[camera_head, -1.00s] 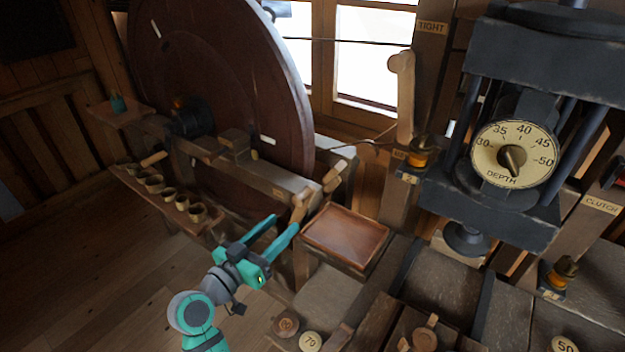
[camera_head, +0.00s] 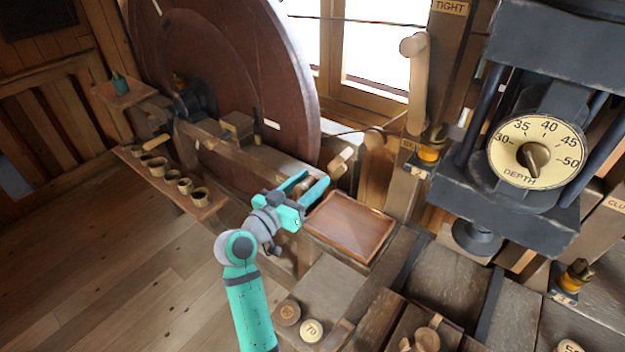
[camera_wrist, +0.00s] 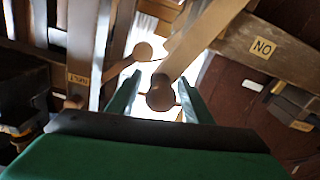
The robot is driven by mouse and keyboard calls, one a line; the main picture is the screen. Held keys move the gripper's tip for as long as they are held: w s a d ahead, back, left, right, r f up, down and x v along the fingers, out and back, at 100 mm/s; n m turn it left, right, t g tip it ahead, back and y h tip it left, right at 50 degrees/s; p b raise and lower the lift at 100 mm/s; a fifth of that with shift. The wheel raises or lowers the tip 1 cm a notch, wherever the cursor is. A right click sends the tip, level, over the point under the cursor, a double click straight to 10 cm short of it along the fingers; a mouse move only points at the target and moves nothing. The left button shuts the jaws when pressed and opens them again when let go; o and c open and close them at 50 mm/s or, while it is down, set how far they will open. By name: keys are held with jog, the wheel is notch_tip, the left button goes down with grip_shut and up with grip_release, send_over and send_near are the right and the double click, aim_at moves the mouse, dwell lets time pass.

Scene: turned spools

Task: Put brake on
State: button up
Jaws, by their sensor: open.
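A wooden lever with a rounded end (camera_head: 307,184), likely the brake lever, stands at the front end of the beam beside the big dark wheel (camera_head: 225,70). My gripper (camera_head: 308,182) is open, with its teal fingers around the lever's end in the head view. In the wrist view the lever's round end (camera_wrist: 160,96) shows between the two green fingers (camera_wrist: 157,100), with a gap on each side. The lever's shaft runs up and right there. A label (camera_wrist: 263,47) on a beam at the right appears upside down and seems to read ON. The lever's lower part is hidden.
A shallow wooden tray (camera_head: 350,228) lies just right of my gripper. A tall lever (camera_head: 417,85) stands by the post marked TIGHT. A depth dial (camera_head: 537,152) is at the right. A shelf of small cups (camera_head: 172,178) is at left.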

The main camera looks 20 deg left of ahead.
jog(key=shift+w, duration=0.3)
jog(key=shift+a, duration=0.1)
